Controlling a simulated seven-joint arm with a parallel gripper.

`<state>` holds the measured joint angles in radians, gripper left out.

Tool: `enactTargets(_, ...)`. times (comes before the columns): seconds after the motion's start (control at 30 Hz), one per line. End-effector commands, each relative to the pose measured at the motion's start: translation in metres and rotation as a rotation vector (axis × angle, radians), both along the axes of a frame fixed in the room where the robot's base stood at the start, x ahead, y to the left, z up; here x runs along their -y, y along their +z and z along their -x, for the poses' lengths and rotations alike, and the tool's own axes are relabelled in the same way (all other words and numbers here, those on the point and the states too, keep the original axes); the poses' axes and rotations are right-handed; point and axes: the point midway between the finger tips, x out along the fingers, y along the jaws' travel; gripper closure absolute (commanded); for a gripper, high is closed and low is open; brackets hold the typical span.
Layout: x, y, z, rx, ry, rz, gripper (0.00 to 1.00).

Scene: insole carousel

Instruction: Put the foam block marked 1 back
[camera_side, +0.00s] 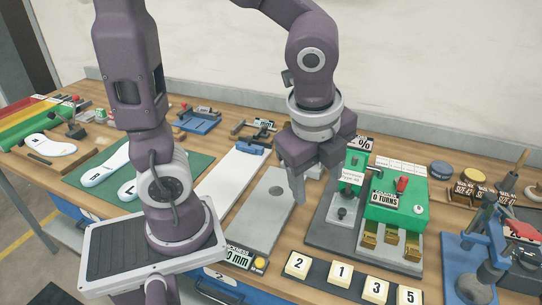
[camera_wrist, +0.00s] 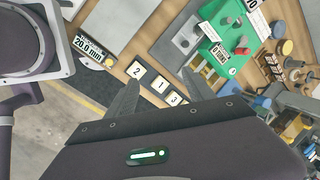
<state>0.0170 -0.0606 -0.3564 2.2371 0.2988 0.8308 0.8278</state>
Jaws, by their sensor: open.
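The foam block marked 1 (camera_side: 340,273) is pale yellow with a white numbered top. It sits in a row on a dark strip at the front edge of the bench, between the block marked 2 (camera_side: 298,263) and the block marked 3 (camera_side: 376,290). A block marked 5 (camera_side: 408,296) is at the right end. My gripper (camera_side: 299,198) is above the bench, behind the row and apart from it, pointing down. In the wrist view the fingers of my gripper (camera_wrist: 159,76) are spread and empty, with block 1 (camera_wrist: 159,85) showing beyond them between the tips.
A green machine (camera_side: 388,210) reading "0 TURNS", with a red knob and brass-coloured pieces in front, stands right of my gripper. A grey plate (camera_side: 262,205) lies left. A blue fixture (camera_side: 470,262) is at far right, and a display reading mm (camera_side: 240,256) stands at the front edge.

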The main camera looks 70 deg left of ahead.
Motion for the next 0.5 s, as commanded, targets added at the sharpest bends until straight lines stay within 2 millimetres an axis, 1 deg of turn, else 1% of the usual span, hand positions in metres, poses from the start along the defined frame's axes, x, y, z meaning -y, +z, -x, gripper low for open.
enactTargets(0.03, -0.015, 0.019, 0.015, 0.090, 0.229, 0.063, 0.39)
enactTargets(0.07, -0.021, 0.027, 0.025, 0.138, 0.382, 0.118, 0.39)
enactTargets(0.1, -0.029, 0.036, 0.039, 0.194, 0.575, 0.200, 0.39)
enactTargets(0.2, -0.037, 0.051, 0.067, 0.292, 0.958, 0.411, 0.39)
enactTargets(0.3, -0.038, 0.056, 0.084, 0.326, 1.183, 0.564, 0.39)
enactTargets(0.33, -0.038, 0.057, 0.086, 0.330, 1.220, 0.593, 0.39)
enactTargets(0.4, -0.038, 0.058, 0.090, 0.333, 1.271, 0.629, 0.39)
enactTargets(0.5, -0.037, 0.058, 0.090, 0.332, 1.282, 0.636, 0.39)
